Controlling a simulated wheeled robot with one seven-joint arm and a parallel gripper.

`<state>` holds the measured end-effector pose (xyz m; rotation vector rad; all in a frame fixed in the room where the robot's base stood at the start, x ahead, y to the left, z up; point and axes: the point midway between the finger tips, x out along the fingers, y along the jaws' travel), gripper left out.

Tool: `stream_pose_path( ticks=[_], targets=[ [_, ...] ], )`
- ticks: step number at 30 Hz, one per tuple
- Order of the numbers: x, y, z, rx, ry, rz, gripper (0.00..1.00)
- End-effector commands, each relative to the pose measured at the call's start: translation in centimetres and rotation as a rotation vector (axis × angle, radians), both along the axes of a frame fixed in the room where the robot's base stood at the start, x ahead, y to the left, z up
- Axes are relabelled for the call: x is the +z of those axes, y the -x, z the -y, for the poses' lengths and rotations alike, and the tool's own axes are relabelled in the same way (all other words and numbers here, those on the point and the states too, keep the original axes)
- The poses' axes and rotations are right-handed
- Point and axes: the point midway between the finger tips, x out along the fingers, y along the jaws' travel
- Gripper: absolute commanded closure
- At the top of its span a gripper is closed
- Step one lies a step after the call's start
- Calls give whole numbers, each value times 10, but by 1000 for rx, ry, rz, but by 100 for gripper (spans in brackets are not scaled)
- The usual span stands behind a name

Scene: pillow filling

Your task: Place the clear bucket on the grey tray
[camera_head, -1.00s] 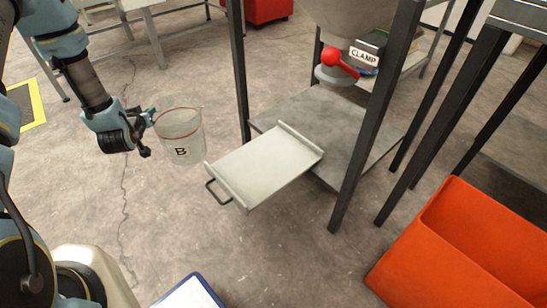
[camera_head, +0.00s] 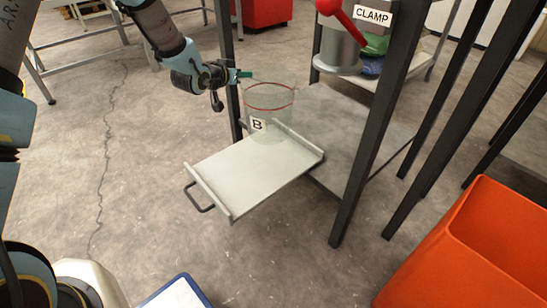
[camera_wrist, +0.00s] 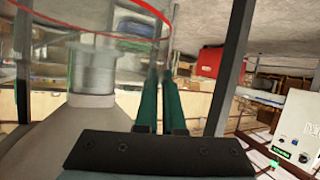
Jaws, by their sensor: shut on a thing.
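The clear bucket (camera_head: 268,112), with a red line around it and a "B" label, is at the back part of the grey tray (camera_head: 240,180). It looks upright, and its lower part overlaps the tray in the picture. I cannot tell whether its base touches the tray. My gripper (camera_head: 242,76) comes from the left and is shut on the bucket's rim. In the wrist view the green fingers (camera_wrist: 160,105) are close together at the bucket's wall (camera_wrist: 110,15), with its red line near the top.
A dark metal frame surrounds the tray, with posts (camera_head: 370,130) right of it. A red-handled valve (camera_head: 340,45) with a CLAMP sign (camera_head: 374,16) hangs above and behind. An orange bin (camera_head: 455,260) stands at the right.

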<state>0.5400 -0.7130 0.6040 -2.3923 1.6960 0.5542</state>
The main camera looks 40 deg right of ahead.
Motion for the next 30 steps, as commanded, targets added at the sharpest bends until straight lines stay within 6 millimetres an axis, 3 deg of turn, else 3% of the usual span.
stream_pose_path(
  ticks=[5,12,19,24,30],
  targets=[
    [-9,7,7,-18,0,-1,100],
    [-52,7,7,-19,-1,-1,100],
    [-69,7,7,-18,0,-1,100],
    [-94,7,7,-18,0,-1,100],
    [-99,6,7,-18,1,0,100]
  ],
)
